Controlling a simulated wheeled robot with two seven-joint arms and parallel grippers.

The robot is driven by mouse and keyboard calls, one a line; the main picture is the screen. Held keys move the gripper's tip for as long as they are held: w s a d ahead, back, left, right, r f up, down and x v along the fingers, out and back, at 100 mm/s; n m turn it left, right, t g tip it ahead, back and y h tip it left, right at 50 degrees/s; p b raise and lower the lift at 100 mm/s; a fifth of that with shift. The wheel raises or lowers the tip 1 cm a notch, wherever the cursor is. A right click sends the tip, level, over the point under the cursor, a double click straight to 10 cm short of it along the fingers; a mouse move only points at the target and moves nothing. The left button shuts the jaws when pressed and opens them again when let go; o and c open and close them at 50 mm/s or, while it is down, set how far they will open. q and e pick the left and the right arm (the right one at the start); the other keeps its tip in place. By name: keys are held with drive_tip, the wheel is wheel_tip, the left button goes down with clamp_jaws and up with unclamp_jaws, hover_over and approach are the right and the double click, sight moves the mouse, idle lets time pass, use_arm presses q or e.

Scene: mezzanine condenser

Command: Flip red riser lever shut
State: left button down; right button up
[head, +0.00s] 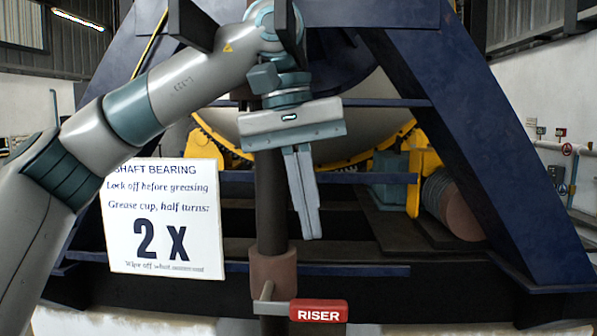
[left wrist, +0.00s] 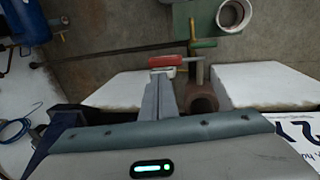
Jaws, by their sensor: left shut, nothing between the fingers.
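The red lever labelled RISER (head: 318,311) sticks out level to the right from a valve stem at the foot of a dark vertical riser pipe (head: 271,200). A brown collar (head: 273,270) surrounds the pipe just above it. My left gripper (head: 312,236) points down, shut and empty, right of the pipe and above the lever, with a visible gap in the head view. In the left wrist view, the shut fingers (left wrist: 161,76) point toward the red lever (left wrist: 168,61); whether they touch cannot be told there. My right gripper is not in view.
A white SHAFT BEARING sign (head: 163,218) hangs left of the pipe. Blue frame legs (head: 470,150) and a yellow bracket (head: 424,170) stand behind. In the left wrist view, a green fitting with a round open pipe end (left wrist: 232,15) lies beyond the lever.

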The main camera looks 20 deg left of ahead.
use_arm(q)
wheel_tip(320, 180, up, 7)
drive_tip(key=a, duration=0.1)
drive_tip(key=shift+s+a, duration=0.2)
idle(0.4)
